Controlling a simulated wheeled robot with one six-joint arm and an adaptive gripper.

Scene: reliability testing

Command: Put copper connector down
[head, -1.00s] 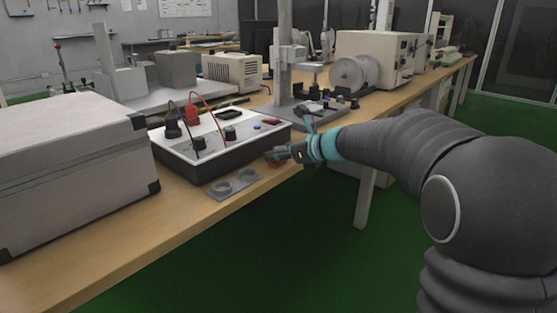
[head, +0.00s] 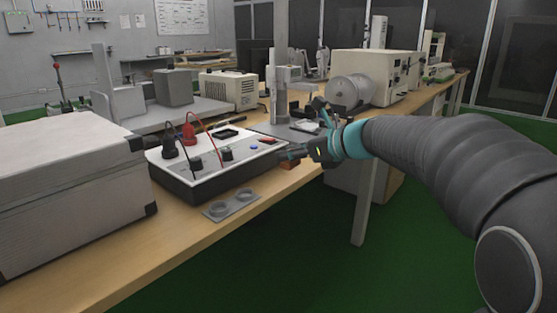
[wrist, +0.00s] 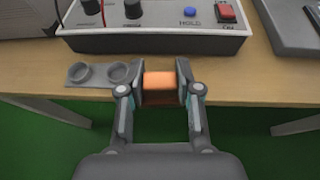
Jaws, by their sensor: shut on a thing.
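The copper connector (wrist: 158,82) is an orange-brown block between the two fingers of my gripper (wrist: 159,84) in the wrist view. My gripper is shut on it, with one finger at each side. The connector is over the bench's front edge strip, in front of the white instrument. In the head view my gripper (head: 288,155) is by the instrument's right front corner, and a small part of the connector (head: 289,165) shows below the fingers. I cannot tell whether the connector touches the bench.
The white instrument (head: 205,172) with red and black leads stands behind. A grey holder with two round cups (head: 231,205) lies left of my gripper at the bench edge. A large grey case (head: 75,195) is at left. A grey stand base (head: 285,131) is behind right. Bare bench wood (head: 150,240) shows in front.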

